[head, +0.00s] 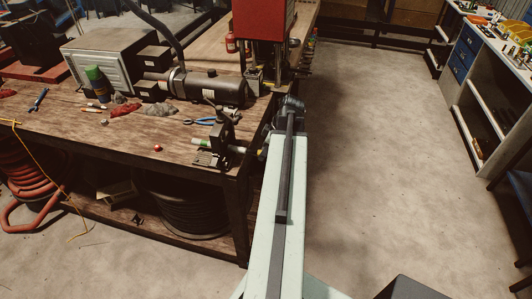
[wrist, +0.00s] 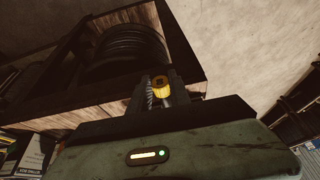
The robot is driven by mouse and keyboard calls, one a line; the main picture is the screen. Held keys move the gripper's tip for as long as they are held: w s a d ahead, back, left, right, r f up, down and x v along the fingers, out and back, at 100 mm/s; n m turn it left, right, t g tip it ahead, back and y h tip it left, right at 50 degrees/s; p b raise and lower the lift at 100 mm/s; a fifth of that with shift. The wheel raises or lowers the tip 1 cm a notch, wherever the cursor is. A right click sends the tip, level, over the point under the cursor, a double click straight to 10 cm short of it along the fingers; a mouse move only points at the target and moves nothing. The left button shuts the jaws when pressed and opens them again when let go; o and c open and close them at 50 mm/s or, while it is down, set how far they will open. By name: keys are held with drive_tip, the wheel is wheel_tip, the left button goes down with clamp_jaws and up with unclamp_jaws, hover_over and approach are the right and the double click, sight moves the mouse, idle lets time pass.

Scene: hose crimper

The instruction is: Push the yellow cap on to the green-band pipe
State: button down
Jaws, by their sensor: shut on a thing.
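The yellow cap (wrist: 161,83) is between the two fingers of my gripper (wrist: 160,94) in the wrist view, and the gripper is shut on it. In the head view my gripper (head: 264,147) is just off the right edge of the workbench, small and partly hidden by my own arm. The green-band pipe (head: 201,143) lies roughly level in the vise (head: 222,128) at the bench's front right corner. Its right end points toward my gripper. I cannot tell whether cap and pipe touch.
A red press (head: 263,22) stands behind. A hose coil (head: 188,212) is on the lower shelf. Floor (head: 375,150) to the right is clear.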

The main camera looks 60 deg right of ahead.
drive_tip(key=shift+w+a, duration=0.1)
drive_tip(key=shift+w, duration=0.2)
drive_tip(key=c, duration=1.1)
unclamp_jaws()
drive_tip(key=p+v, duration=0.7)
drive_tip(key=shift+s+r, duration=0.1)
drive_tip(key=shift+r, duration=0.3)
drive_tip(key=shift+s, duration=0.1)
